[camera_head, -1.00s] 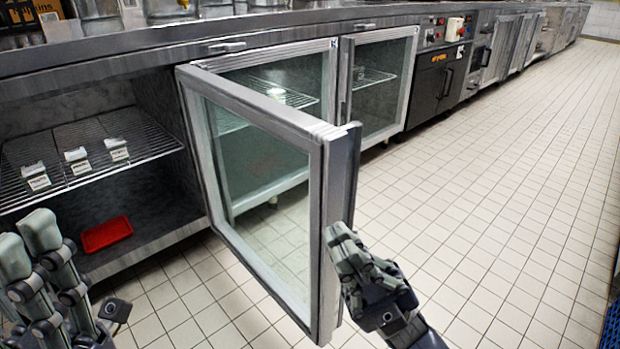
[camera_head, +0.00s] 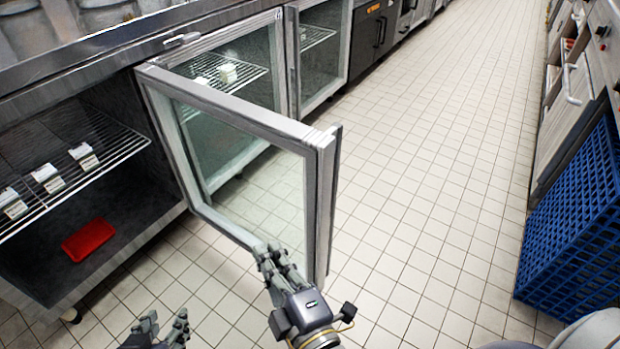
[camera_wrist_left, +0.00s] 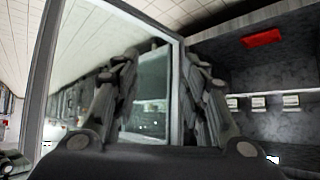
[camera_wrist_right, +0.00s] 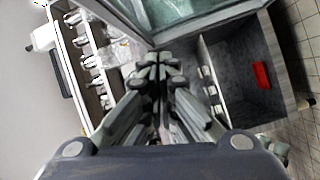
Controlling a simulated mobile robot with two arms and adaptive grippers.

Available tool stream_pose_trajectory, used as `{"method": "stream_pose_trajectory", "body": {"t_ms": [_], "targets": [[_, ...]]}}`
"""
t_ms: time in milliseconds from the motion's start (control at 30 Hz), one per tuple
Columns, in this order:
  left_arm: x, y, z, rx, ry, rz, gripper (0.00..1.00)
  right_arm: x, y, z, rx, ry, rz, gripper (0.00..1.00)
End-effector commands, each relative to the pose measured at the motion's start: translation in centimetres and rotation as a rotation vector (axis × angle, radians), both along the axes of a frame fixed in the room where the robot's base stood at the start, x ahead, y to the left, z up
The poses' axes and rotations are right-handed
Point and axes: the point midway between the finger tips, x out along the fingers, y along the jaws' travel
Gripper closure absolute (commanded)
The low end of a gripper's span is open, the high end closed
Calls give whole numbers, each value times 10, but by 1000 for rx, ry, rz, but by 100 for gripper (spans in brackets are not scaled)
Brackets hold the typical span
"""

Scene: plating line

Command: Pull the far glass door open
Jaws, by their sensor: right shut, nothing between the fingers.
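A glass door (camera_head: 318,195) with a grey metal frame stands swung wide open from the counter front. Behind it, another glass front (camera_head: 222,40) and a further one (camera_head: 328,50) sit flush in the counter. My right gripper (camera_head: 272,258) is shut and empty at the open door's lower free corner; I cannot tell whether it touches. It also shows shut in the right wrist view (camera_wrist_right: 160,72). My left gripper (camera_head: 164,326) is low in the head view, left of the door, open and empty; its fingers are spread in the left wrist view (camera_wrist_left: 160,80).
The open bay at left has a wire shelf (camera_head: 110,150) with small white items and a red tray (camera_head: 88,240) on its floor. A blue crate (camera_head: 575,230) stands at right by the opposite counter. The tiled aisle (camera_head: 430,180) between is clear.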

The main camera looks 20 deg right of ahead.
Motion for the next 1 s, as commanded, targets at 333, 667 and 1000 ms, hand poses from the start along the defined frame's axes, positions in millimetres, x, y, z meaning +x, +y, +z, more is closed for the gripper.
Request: {"method": "stream_pose_trajectory", "body": {"t_ms": [333, 667, 1000], "targets": [[-102, 33, -35, 104, 496, 38, 60, -23, -53, 22, -290, -7, -291, 100], [-110, 35, -47, 114, 546, 41, 60, 3, -62, 26, -311, -16, -322, 100], [-104, 34, -65, 114, 553, 39, 60, 73, -72, 26, -311, -16, -321, 100]]}}
